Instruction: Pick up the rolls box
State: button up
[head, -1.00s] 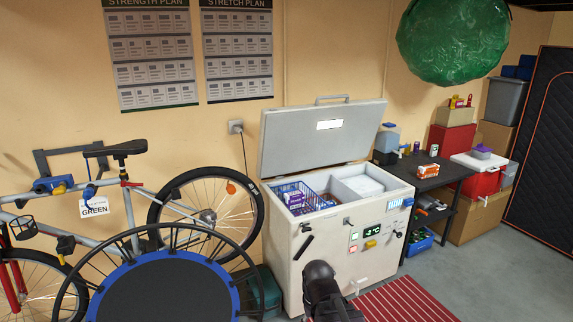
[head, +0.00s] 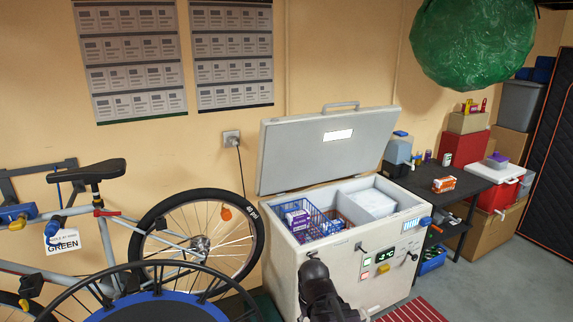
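A purple-and-white box (head: 298,219) stands in the blue wire basket (head: 322,230) at the left of the open chest freezer (head: 345,268). A small orange-and-white box (head: 444,184) lies on the dark side table (head: 470,188) to the right. I cannot read the print on either box, so I cannot tell which is the rolls box. Part of my dark arm shows in front of the freezer at the bottom. My gripper's fingers do not show.
The freezer lid (head: 330,150) stands raised against the wall. A white block or bin (head: 367,203) fills the freezer's right side. A bicycle (head: 150,235) and a round trampoline (head: 155,308) crowd the left. Grey floor (head: 490,280) is clear at the right.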

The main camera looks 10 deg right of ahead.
aim_at(444, 184)
jog(key=i, duration=0.65)
jog(key=u, duration=0.95)
jog(key=k, duration=0.1)
jog(key=z, duration=2.9)
jog(key=i, duration=1.5)
jog(key=z, duration=0.05)
